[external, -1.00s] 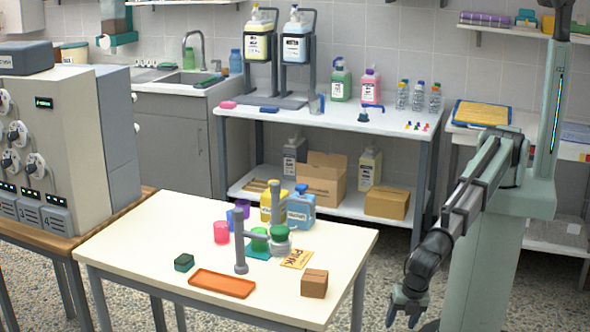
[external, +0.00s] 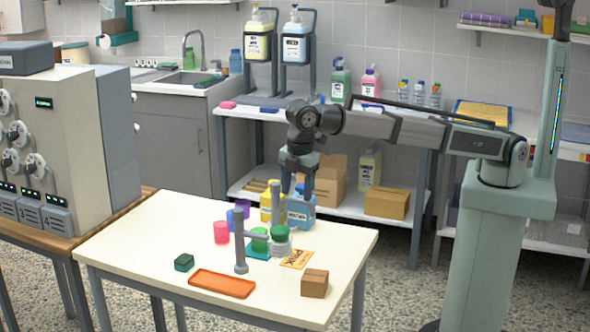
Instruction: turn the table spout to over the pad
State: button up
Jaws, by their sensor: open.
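The table spout is a grey upright post (external: 240,250) on the white table, with a short arm reaching right from it towards a green-topped grey piece (external: 280,246). A second grey post (external: 275,200) stands just behind. A flat teal pad (external: 252,256) lies right of the front post, with a green round object (external: 259,238) at it. I cannot tell exactly which post carries which arm. My gripper (external: 298,192) points down above the back of the table, fingers apart and empty, in front of a blue jug (external: 300,216) and higher than the spout's arm.
A yellow bottle (external: 266,205), a pink cup (external: 221,232) and purple cups (external: 243,208) stand close around the spout. An orange tray (external: 222,284), a dark green sponge (external: 184,262), a brown box (external: 314,284) and a printed card (external: 297,259) lie nearer. The table's left part is clear.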

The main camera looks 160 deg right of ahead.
aim_at(276, 183)
jog(key=s+d+r+m, duration=0.4)
jog(key=s+d+r, duration=0.5)
jog(key=s+d, duration=0.15)
jog(key=shift+y, duration=0.4)
jog(key=f, duration=1.3)
jog(key=shift+d+f, duration=0.2)
jog(key=shift+f, duration=0.05)
jog(key=shift+c, duration=0.4)
grip_shut()
